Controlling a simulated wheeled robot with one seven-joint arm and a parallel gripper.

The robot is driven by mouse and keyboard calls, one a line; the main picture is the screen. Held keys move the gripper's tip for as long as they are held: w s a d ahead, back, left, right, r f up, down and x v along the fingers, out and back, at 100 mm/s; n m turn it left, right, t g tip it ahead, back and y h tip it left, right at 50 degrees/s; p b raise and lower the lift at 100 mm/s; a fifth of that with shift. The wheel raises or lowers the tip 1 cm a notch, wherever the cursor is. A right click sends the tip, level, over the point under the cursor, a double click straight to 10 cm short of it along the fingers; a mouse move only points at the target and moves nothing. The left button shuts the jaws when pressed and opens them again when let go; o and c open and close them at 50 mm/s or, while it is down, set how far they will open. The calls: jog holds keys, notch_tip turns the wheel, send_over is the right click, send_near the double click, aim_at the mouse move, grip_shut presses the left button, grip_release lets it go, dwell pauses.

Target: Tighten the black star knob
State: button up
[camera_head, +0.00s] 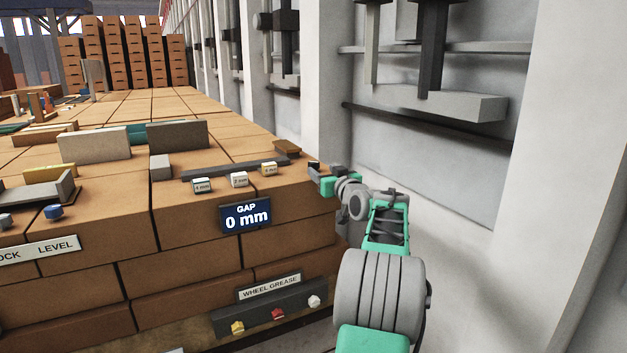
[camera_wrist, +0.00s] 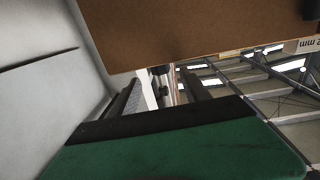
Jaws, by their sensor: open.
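I cannot clearly make out a black star knob in either view. A small dark piece (camera_head: 313,165) shows at the right end of the brick stack's top, close to my gripper (camera_head: 322,180), but its shape is too small to tell. My gripper is at the stack's right edge, beside the pale wall. In the wrist view, my gripper (camera_wrist: 160,92) shows two dark fingers spread apart. Between and beyond them are small dark and reddish parts, partly hidden and not clear enough to name. I see nothing held.
Blocks marked in mm, including a 2 mm block (camera_head: 239,180), stand near a dark bar (camera_head: 235,168). A GAP 0 mm sign (camera_head: 246,216) is on the front face. A WHEEL GREASE panel (camera_head: 268,309) is below. A pale wall (camera_head: 470,190) bounds my right side.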

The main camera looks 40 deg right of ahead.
aim_at(316, 165)
jog(key=p+x, duration=0.1)
jog(key=x, duration=0.6)
jog(key=shift+w+r+p, duration=0.15)
jog(key=shift+w+p, duration=0.15)
jog(key=shift+p, duration=0.05)
jog(key=shift+c, duration=0.4)
grip_shut()
